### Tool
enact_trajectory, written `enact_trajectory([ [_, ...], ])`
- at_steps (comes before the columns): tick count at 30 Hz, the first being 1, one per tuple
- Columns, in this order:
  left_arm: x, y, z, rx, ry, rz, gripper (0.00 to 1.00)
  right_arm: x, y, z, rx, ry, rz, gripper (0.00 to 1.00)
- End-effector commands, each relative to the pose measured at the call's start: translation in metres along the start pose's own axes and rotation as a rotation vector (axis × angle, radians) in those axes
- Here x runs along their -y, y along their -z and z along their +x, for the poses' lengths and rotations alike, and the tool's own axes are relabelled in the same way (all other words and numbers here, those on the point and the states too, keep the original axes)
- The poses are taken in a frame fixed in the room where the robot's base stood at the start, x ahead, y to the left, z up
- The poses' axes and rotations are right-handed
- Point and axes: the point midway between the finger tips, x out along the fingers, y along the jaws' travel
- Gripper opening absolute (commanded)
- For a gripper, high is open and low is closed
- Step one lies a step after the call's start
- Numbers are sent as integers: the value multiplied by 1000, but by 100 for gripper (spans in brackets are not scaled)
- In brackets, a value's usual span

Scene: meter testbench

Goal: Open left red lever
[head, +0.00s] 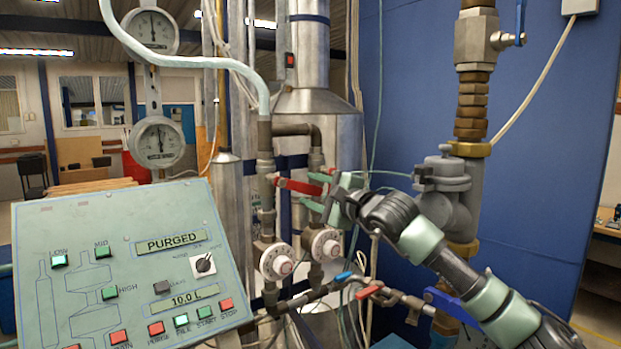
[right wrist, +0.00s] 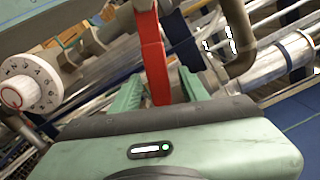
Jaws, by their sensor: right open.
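The left red lever (head: 296,186) sticks out to the right from the left vertical pipe, above the two white dials. My right gripper (head: 324,193) comes in from the right and is at the lever's free end. In the right wrist view, the red lever (right wrist: 154,62) runs between the two open green fingers (right wrist: 157,88), with a gap visible on each side. The lever's tip is hidden by the gripper body there. My left gripper is not in view.
Two white dials (head: 276,262) (head: 325,244) sit below the levers. Lower down are a blue lever (head: 343,276) and another red lever (head: 369,292). A control panel (head: 128,262) reading PURGED fills the lower left. A grey valve body (head: 444,186) stands behind my right arm.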

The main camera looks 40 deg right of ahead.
Motion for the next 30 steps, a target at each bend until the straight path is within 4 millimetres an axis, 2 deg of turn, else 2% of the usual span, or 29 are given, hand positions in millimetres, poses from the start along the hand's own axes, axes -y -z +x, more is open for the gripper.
enact_trajectory([
  [1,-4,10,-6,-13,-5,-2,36,3,-1,3,0,0,2,45],
  [4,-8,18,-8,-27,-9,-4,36,1,-1,7,1,-1,0,45],
  [13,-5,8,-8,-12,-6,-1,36,-2,-1,8,2,-2,-2,45],
  [14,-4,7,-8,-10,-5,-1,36,-2,-1,8,2,-2,-2,39],
  [18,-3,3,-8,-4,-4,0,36,-2,-1,8,2,-2,-2,0],
  [30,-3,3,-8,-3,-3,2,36,-2,-1,8,2,-2,-3,0],
])
